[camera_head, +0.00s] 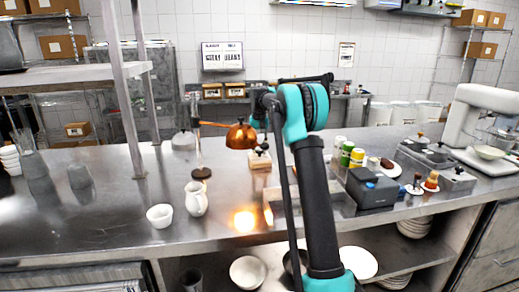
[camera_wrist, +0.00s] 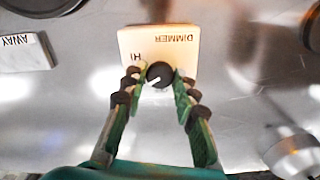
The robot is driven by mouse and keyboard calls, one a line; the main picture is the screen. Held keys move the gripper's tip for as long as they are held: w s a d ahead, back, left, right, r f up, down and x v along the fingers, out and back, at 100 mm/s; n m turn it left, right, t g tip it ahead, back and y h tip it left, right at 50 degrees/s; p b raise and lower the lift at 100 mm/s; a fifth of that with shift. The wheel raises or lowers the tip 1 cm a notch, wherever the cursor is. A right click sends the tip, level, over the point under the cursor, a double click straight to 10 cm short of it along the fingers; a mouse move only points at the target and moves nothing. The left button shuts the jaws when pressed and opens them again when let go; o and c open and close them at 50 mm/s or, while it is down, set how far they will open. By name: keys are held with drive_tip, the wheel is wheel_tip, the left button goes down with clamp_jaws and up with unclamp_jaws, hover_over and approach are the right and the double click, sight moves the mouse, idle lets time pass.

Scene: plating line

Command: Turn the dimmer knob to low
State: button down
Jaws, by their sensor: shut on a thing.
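The dimmer (camera_wrist: 185,40) is a cream block with the words "DIMMER" and "HI" upside down in the wrist view. Its round black knob (camera_wrist: 160,74) has a white pointer line aimed to the lower left in that view. My gripper (camera_wrist: 161,79) has its two green fingers on either side of the knob, shut on it. In the head view the dimmer block (camera_head: 259,164) stands on the steel counter behind my arm, beside the copper lamp (camera_head: 241,136). My fingertips are hard to make out there.
The lit lamp makes a bright spot on the counter (camera_head: 110,215). A white jug (camera_head: 196,199) and a white bowl (camera_head: 159,216) stand to the left. A dark grey box (camera_head: 373,187), several jars and plates are to the right. A block marked "AWAY" (camera_wrist: 24,52) lies nearby.

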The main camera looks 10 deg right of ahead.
idle(0.3)
drive_tip(key=c, duration=1.2)
unclamp_jaws()
wheel_tip(320, 180, up, 12)
drive_tip(key=shift+r, duration=0.1)
